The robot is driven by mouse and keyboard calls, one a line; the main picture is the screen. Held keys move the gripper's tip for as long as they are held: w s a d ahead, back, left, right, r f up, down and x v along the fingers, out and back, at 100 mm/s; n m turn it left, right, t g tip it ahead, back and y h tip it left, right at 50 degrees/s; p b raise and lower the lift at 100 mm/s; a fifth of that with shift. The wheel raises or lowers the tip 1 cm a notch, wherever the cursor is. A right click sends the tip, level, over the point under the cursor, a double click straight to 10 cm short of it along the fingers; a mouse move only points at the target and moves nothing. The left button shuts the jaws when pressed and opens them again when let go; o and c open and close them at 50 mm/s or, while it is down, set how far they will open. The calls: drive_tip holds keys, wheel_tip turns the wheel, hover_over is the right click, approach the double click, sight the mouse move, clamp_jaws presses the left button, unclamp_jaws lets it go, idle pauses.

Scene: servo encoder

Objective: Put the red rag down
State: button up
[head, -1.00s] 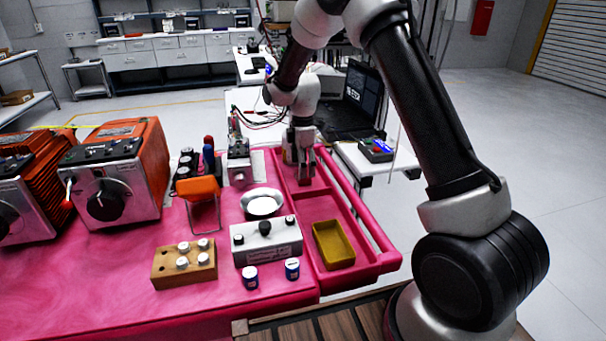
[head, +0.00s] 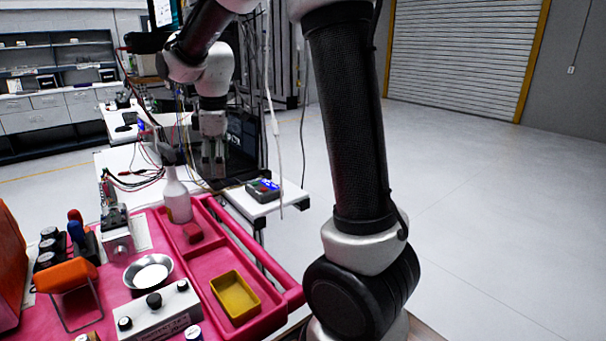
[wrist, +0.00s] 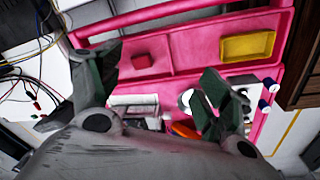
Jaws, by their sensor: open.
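The red rag (head: 193,233) is a small folded red block. It lies on the floor of the far compartment of the pink tray (head: 263,262), behind a yellow bin. In the wrist view the rag (wrist: 142,61) shows between the spread fingers, some way off from them. My gripper (head: 213,172) hangs in the air, pointing down, above and beyond the rag, clear of the tray. Its fingers are apart with nothing between them, as the wrist view also shows (wrist: 160,62).
A yellow bin (head: 236,297) sits in the tray's near compartment. A spray bottle (head: 177,197) stands just behind the rag. A metal bowl (head: 148,275) and a grey control box (head: 160,314) are left of the tray. A blue-screened device (head: 262,190) rests on the white bench behind.

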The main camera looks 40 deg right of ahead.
drive_tip(key=s+d+r+m+t, duration=0.1)
drive_tip(key=s+m, duration=0.3)
drive_tip(key=s, duration=0.5)
drive_tip(key=s+d+r+m+t, duration=0.1)
drive_tip(key=s+d+m, duration=0.3)
drive_tip(key=s, duration=0.4)
drive_tip(key=s+d+r+m, duration=0.2)
drive_tip(key=s+d+m, duration=0.1)
drive_tip(key=s, duration=0.6)
drive_tip(key=shift+s+m+t, duration=0.3)
drive_tip(key=shift+m+t, duration=0.1)
drive_tip(key=shift+m, duration=0.1)
drive_tip(key=shift+o, duration=0.5)
